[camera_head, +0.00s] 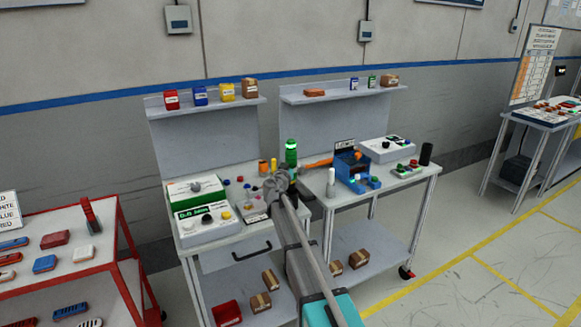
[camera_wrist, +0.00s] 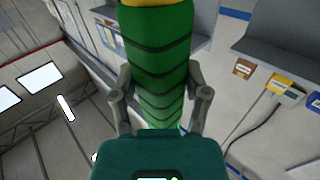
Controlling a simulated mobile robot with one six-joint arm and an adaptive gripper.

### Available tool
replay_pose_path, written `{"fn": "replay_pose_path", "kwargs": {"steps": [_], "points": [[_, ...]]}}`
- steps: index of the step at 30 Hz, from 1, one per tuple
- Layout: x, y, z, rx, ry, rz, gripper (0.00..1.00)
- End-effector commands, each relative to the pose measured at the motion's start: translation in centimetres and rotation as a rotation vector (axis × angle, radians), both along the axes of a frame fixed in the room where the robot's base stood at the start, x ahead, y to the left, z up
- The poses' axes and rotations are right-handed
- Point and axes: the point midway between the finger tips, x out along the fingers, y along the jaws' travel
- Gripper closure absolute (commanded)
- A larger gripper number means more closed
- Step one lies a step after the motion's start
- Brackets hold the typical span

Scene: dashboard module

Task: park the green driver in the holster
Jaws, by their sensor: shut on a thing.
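The green driver (camera_head: 291,150) stands up above my gripper (camera_head: 280,180) in the head view, over the workbench. In the wrist view its ribbed green handle (camera_wrist: 158,60) runs between the two fingers of my gripper (camera_wrist: 160,92), with a yellow band at the top edge. My gripper is shut on this handle. The driver's lower part is hidden behind my gripper and arm. A blue open-topped holder (camera_head: 352,168) stands on the right bench, with an orange tool beside it. I cannot tell for certain whether this holder is the holster.
The left bench holds a green-and-white box (camera_head: 197,190) and a control box (camera_head: 208,225). A white-and-grey box (camera_head: 387,150) and a dark cylinder (camera_head: 426,154) stand at the right bench's back. Shelves (camera_head: 340,93) rise behind. A red cart (camera_head: 70,240) is at left.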

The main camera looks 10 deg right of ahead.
Motion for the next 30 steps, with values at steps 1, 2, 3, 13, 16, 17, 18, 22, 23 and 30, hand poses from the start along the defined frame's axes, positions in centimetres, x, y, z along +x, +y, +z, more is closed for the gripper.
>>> {"fn": "replay_pose_path", "kwargs": {"steps": [1,2,3,13,16,17,18,22,23,30], "points": [[0.01,0.12,-0.01,-0.001,0.000,0.001,1.00],[0.00,0.13,-0.04,-0.001,0.000,0.001,1.00],[0.00,0.15,-0.07,-0.001,0.000,0.001,1.00],[0.00,0.12,-0.41,-0.001,0.000,0.001,1.00],[0.00,0.12,-0.51,-0.001,0.000,0.001,1.00],[-0.01,0.13,-0.54,-0.001,0.000,0.001,1.00],[0.00,0.12,-0.58,-0.001,0.000,0.001,1.00],[0.00,0.12,-0.71,-0.001,0.000,0.001,1.00],[0.00,0.12,-0.74,-0.001,0.000,0.001,1.00],[0.00,0.12,-0.98,-0.001,0.000,0.001,1.00]]}}
